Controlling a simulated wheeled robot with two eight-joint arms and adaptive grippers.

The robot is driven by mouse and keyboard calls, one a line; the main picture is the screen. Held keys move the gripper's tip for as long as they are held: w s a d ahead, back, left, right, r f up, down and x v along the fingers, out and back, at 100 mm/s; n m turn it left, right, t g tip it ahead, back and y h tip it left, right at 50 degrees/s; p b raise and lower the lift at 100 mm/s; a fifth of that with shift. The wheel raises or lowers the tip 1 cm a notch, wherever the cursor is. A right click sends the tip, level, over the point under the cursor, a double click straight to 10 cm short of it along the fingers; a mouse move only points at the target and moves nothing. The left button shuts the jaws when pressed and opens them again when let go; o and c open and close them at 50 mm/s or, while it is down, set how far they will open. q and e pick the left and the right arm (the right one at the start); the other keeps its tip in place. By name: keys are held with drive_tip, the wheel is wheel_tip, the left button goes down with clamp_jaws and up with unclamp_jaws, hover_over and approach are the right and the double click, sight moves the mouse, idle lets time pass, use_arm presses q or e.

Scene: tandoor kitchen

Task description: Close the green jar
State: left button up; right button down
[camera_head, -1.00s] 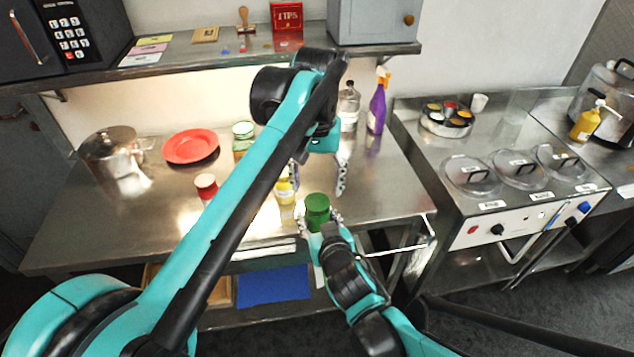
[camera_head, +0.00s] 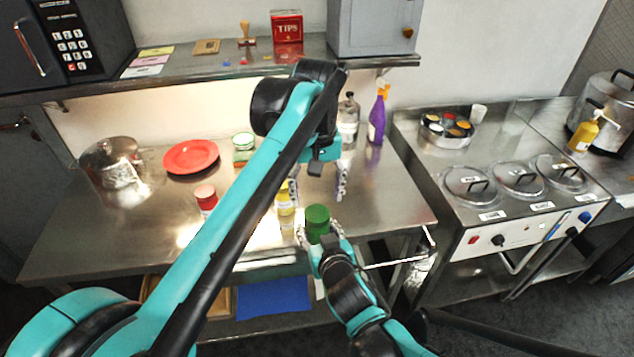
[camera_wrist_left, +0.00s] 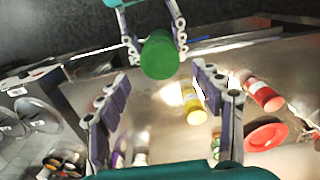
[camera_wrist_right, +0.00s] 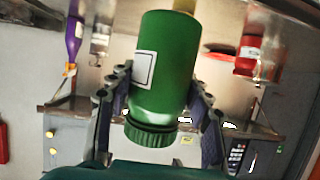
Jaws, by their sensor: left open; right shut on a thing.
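The green jar (camera_head: 317,220) is upright near the table's front edge. My right gripper (camera_head: 323,240) is shut on its sides. In the right wrist view the jar (camera_wrist_right: 168,70) appears upside down, with a pale label and a ribbed green lid (camera_wrist_right: 150,134) at its top end. I cannot tell whether the lid is fully tight. My left gripper (camera_head: 318,188) is open and empty above the jar. In the left wrist view, the round green top (camera_wrist_left: 160,55) lies just beyond and roughly between the open left fingers (camera_wrist_left: 158,78).
A shelf (camera_head: 210,68) runs behind.

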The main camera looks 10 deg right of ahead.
sight(317, 213)
use_arm(q)
wheel_tip(317, 213, down, 5)
drive_tip(key=shift+r, duration=0.1)
idle(0.3)
drive_tip(key=c, duration=1.2)
drive_tip(key=o, duration=1.4)
drive_tip(key=shift+c, duration=0.2)
